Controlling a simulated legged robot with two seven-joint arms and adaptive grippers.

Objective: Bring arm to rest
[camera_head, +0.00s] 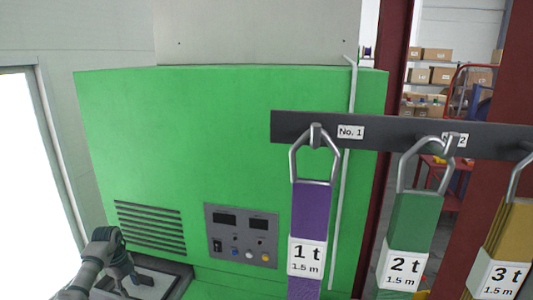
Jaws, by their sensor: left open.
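My left gripper (128,274) shows at the bottom left, with its arm coming in from the lower left edge. It is open, and I see nothing between its fingers. It is in front of a grey tray-like ledge (172,283) at the foot of the green machine cabinet (230,130); I cannot tell whether it touches the ledge. My right gripper is not in view.
A dark rail (385,134) crosses the right side. From it hang a purple sling (309,208), a green sling (415,219) and a yellow sling (512,232). A control panel (241,236) is on the cabinet. Dark red posts (392,60) stand behind the rail.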

